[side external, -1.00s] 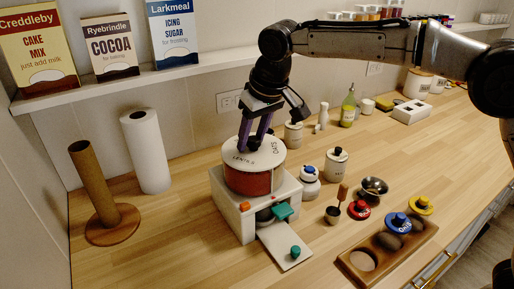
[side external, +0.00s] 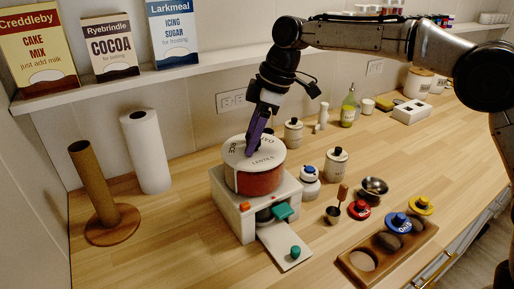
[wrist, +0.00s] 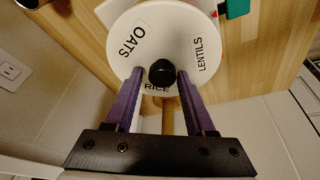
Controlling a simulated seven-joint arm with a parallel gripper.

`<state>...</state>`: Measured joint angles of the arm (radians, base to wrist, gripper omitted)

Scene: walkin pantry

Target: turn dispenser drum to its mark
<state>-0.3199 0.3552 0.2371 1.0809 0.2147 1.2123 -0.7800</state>
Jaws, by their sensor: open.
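The dispenser drum (side external: 256,182) is red with a white top, seated upright in a white box-shaped housing (side external: 230,215). Its top reads RICE, OATS and LENTILS; LENTILS faces the front in the side view. In the wrist view, a black knob (wrist: 161,72) stands at the middle of the drum top (wrist: 150,20). My gripper (side external: 250,152) is over the drum, its purple fingers apart on either side of the knob; contact is unclear. A small red mark (side external: 274,197) and an orange block (side external: 244,206) show on the housing.
A teal lever (side external: 283,211) and a chute with a teal knob (side external: 295,252) project from the housing's front. A paper roll (side external: 147,152) and an empty holder (side external: 96,190) stand left. Jars, a scoop (side external: 333,213) and a wooden tray with lids (side external: 350,268) lie right.

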